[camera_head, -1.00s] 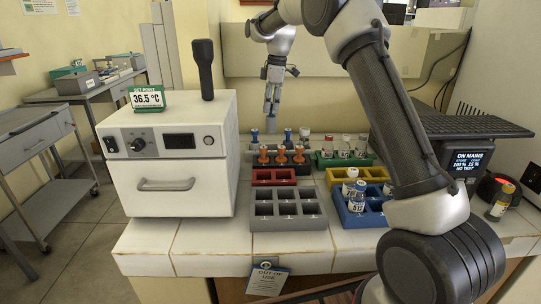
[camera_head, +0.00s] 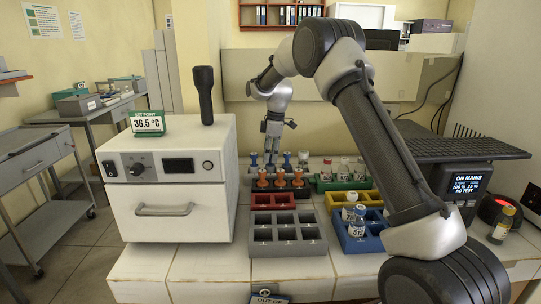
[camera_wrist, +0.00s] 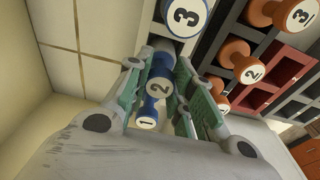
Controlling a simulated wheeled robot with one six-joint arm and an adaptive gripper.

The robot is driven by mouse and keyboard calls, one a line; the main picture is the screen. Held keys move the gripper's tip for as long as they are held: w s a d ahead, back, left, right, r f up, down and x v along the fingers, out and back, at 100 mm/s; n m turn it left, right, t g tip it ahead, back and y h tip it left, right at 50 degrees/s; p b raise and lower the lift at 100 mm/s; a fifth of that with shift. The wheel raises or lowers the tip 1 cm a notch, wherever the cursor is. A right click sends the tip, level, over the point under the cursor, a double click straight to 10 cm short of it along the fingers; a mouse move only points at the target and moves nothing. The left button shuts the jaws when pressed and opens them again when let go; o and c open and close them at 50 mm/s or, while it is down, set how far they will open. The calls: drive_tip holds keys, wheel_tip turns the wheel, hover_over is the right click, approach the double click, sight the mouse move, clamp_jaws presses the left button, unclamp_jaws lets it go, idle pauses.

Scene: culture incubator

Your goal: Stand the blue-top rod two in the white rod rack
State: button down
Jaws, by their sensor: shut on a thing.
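The blue-top rod two (camera_wrist: 160,86) is between the fingers of my gripper (camera_wrist: 163,92) in the wrist view, its "2" label facing the camera. My gripper (camera_head: 271,150) is shut on it, pointing down over the white rod rack (camera_wrist: 147,32) at the back of the bench. Blue-top rod one (camera_wrist: 148,113) and blue-top rod three (camera_wrist: 186,14) show on either side of it, roughly in line. In the head view, blue-top rods (camera_head: 287,160) stand behind the orange ones. The held rod's lower end is hidden, so I cannot tell how deep it sits.
Orange-top rods (camera_head: 280,178) stand just in front. A red rack (camera_head: 272,199), a grey rack (camera_head: 288,248), a blue rack (camera_head: 352,241) with vials and a green rack (camera_head: 325,184) are close by. The white incubator (camera_head: 170,192) stands left; a monitor (camera_head: 462,185) is right.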

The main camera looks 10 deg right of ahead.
drive_tip(key=c, duration=1.2)
unclamp_jaws()
drive_tip(key=shift+f, duration=0.1)
drive_tip(key=shift+c, duration=0.2)
wheel_tip(320, 180, up, 12)
drive_tip(key=d, duration=0.1)
drive_tip(key=shift+s+d, duration=0.2)
drive_tip(key=shift+d, duration=0.05)
drive_tip(key=s+d+r+m+t, duration=0.1)
drive_tip(key=s+d+r+m, duration=0.25)
drive_tip(key=s, duration=0.45)
drive_tip(key=s+d+r+m, duration=0.2)
drive_tip(key=s+r, duration=0.2)
drive_tip(key=s, duration=0.4)
drive_tip(key=s+d+r+m+t, duration=0.1)
drive_tip(key=s+d+r+m, duration=0.25)
drive_tip(key=s, duration=0.45)
drive_tip(key=s+d+f+m+t, duration=0.1)
drive_tip(key=s+d+f+m, duration=0.1)
drive_tip(key=s, duration=0.9)
drive_tip(key=s+d+f+m+t+h, duration=0.1)
drive_tip(key=s+f+m, duration=0.3)
drive_tip(key=s, duration=0.7)
drive_tip(key=shift+s+d+f+m, duration=0.3)
drive_tip(key=shift+d+f+m, duration=0.1)
drive_tip(key=shift+d+f, duration=0.25)
drive_tip(key=shift+r, duration=0.1)
